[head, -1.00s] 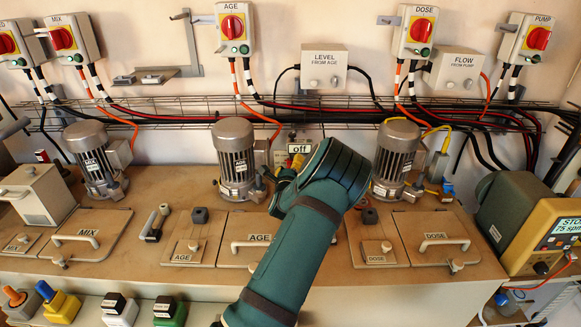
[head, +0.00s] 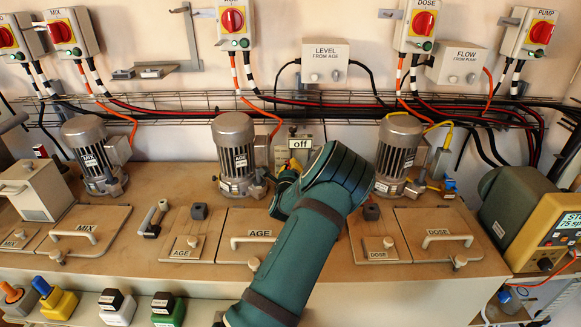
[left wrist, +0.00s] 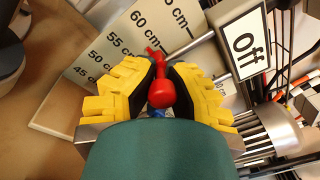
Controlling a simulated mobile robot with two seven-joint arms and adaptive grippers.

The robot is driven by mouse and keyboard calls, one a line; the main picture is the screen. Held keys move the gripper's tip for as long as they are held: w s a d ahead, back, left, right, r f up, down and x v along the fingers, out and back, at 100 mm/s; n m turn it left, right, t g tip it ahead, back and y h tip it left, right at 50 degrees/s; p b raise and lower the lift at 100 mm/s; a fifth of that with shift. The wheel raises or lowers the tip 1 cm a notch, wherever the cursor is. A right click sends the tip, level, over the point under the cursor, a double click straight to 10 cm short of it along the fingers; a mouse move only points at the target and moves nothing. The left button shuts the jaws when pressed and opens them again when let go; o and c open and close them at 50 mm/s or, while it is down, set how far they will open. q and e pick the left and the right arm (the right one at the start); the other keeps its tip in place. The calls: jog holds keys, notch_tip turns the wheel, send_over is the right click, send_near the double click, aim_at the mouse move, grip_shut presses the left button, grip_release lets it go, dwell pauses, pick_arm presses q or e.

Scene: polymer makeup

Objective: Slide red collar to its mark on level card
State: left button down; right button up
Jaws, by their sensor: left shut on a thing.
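In the left wrist view, the red collar (left wrist: 162,94) sits between the yellow fingers of my left gripper (left wrist: 163,72), which is shut on it. A thin red part reaches from the collar toward the card. The pale level card (left wrist: 110,65) lies just beyond the fingertips, with printed marks including 45, 55 and 60 cm. I cannot tell which mark the red part lines up with. My right gripper is not in view.
A sign reading "off" (left wrist: 244,44) and metal rods stand close to the right of the fingers. In the head view, the AGE motor (head: 235,155) is left of my gripper and the DOSE motor (head: 396,150) is right. Lidded hatches (head: 250,240) cover the bench front.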

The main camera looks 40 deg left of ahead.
pick_arm(q)
jog(key=shift+w+d+f, duration=0.1)
jog(key=shift+w+f, duration=0.05)
jog(key=shift+f, duration=0.55)
jog(key=shift+r, duration=0.1)
jog(key=c, duration=0.8)
grip_release()
jog(key=v, duration=1.2)
